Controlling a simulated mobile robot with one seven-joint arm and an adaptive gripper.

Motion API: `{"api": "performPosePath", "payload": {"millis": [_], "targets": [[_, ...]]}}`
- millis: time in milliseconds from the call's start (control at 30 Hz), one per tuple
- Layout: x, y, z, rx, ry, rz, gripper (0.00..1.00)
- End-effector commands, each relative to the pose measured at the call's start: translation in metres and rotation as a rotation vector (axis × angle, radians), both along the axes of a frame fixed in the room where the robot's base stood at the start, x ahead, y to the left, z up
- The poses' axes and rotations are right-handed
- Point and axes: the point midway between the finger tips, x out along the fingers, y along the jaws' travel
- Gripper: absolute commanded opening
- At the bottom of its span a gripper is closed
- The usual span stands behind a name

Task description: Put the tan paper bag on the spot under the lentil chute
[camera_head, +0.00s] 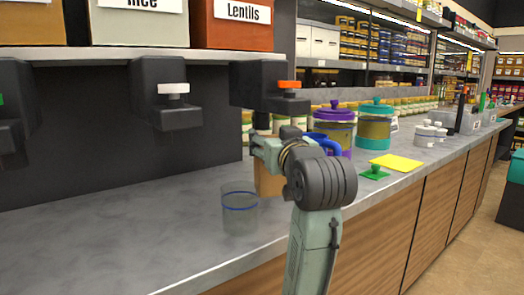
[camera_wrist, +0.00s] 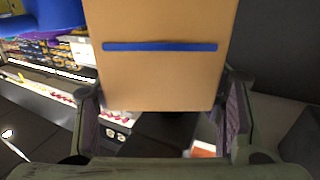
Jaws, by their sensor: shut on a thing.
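The tan paper bag (camera_head: 268,183) is under my gripper in the head view, partly hidden by my wrist and the glass. In the wrist view the bag (camera_wrist: 165,75) shows a blue stripe and sits between both fingers. My gripper (camera_head: 262,150) is shut on it. The lentil chute (camera_head: 268,88) is black with an orange knob, below the bin labelled Lentils (camera_head: 232,22). The bag is below the chute in the picture; I cannot tell whether it touches the counter. The spot's surface is hidden or unmarked.
A clear glass with a blue line (camera_head: 240,210) stands just left of the bag on the grey counter (camera_head: 120,235). A purple-lidded jar (camera_head: 334,125), a teal-lidded jar (camera_head: 374,128) and a yellow sheet (camera_head: 396,162) are to the right. The left counter is clear.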

Motion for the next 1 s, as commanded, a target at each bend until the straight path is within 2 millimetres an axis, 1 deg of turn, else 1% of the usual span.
{"api": "performPosePath", "payload": {"millis": [33,100,267,333,367,400,433,567,867,1000], "targets": [[0.008,0.007,0.0,-0.001,0.002,0.002,0.38],[0.015,0.011,0.0,0.0,0.002,0.001,0.38],[0.025,0.018,0.0,0.0,0.002,0.001,0.38],[0.033,0.025,0.0,-0.001,0.002,0.003,0.38],[0.035,0.026,-0.005,-0.001,0.003,0.001,0.38],[0.034,0.024,-0.014,-0.001,0.003,0.0,0.38],[0.033,0.024,-0.02,-0.001,0.003,0.0,0.38],[0.033,0.024,-0.034,0.0,0.002,0.0,0.38],[0.032,0.024,-0.035,-0.001,-0.001,0.0,0.38],[0.032,0.024,-0.04,-0.001,-0.001,0.0,0.38]]}}
